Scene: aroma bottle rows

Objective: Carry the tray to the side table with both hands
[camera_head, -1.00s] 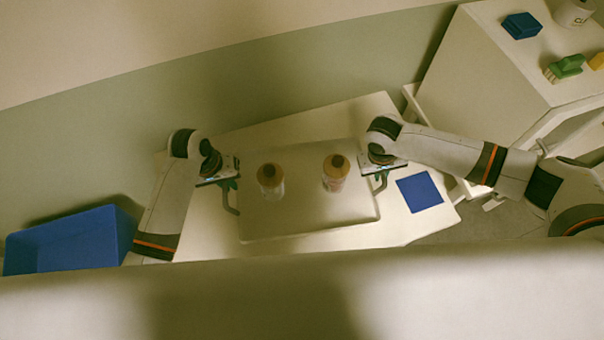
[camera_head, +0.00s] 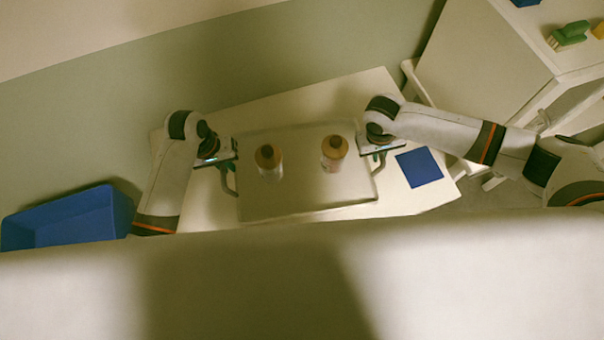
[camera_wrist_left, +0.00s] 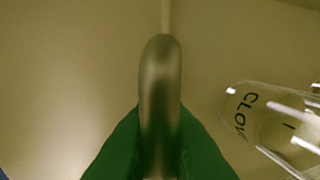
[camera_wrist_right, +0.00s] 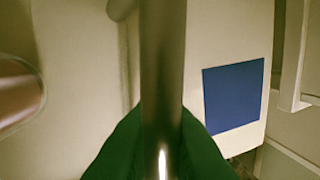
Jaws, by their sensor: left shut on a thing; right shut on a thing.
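The tray (camera_head: 305,195) is a flat beige rectangle with a handle at each short side, over the white table in the head view. Two bottles with tan tops stand on it, a left bottle (camera_head: 268,160) and a right bottle (camera_head: 334,153). My left gripper (camera_head: 229,172) is shut on the left handle, and its green fingers clasp the metal bar (camera_wrist_left: 160,90) in the left wrist view. A clear bottle (camera_wrist_left: 275,125) lettered "CLOV" shows there. My right gripper (camera_head: 380,158) is shut on the right handle (camera_wrist_right: 163,70). I cannot tell whether the tray touches the table.
The white table (camera_head: 390,205) bears a blue square (camera_head: 418,167) right of the tray. A blue bin (camera_head: 65,220) is at the left. A white cabinet (camera_head: 490,60) stands at the upper right with a green brush (camera_head: 570,34) on top. A pale surface fills the bottom.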

